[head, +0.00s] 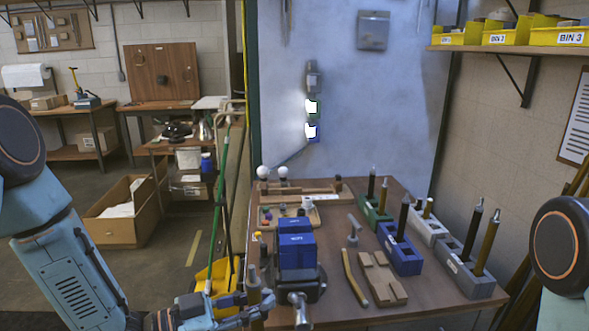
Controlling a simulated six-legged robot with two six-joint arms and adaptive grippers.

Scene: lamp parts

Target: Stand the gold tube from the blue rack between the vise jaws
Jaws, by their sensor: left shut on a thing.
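My left gripper (246,309) is low at the front left corner of the table, shut on a gold tube (254,287). The tube stands about upright, with a grey tip at its top; its lower end is hidden. The blue vise (297,252) is just to the right of the held tube, with its grey screw end toward me. The tube is beside the vise, not between its jaws. The blue rack (405,261) is right of the middle of the table, with a black tube (403,220) standing in it. My right gripper is out of view.
A green rack (376,222), a white rack (430,233) and a grey rack (470,279) hold other tubes at the right.

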